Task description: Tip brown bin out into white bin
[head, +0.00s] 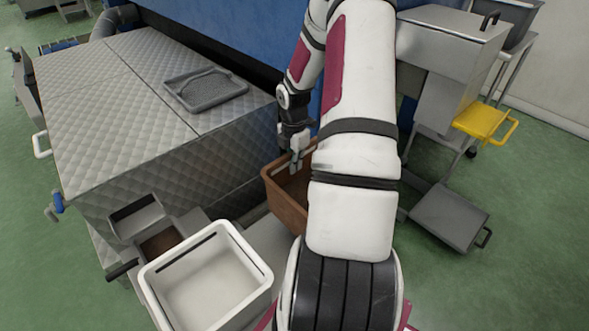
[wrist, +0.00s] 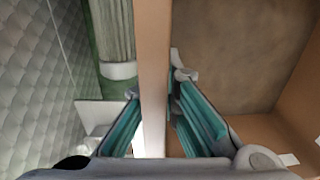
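The brown bin (head: 285,207) stands right of the quilted grey machine, partly hidden behind my arm. In the wrist view its wall (wrist: 154,40) runs upright through the middle, with its brown inside (wrist: 235,50) to the right. My gripper (head: 298,152) is at the bin's far rim, pointing down. In the wrist view my gripper (wrist: 158,90) has one finger on each side of the wall, both close against it, so it looks shut on it. The left fingertip is partly hidden. The white bin (head: 262,268) stands upright at the lower left of the brown bin and looks empty.
The quilted machine (head: 110,120) fills the left, with a grey tray (head: 205,88) on top. A small open metal box (head: 137,215) is beside the white bin. A metal cabinet with a yellow tray (head: 484,120) is at right. Green floor (head: 530,220) is free there.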

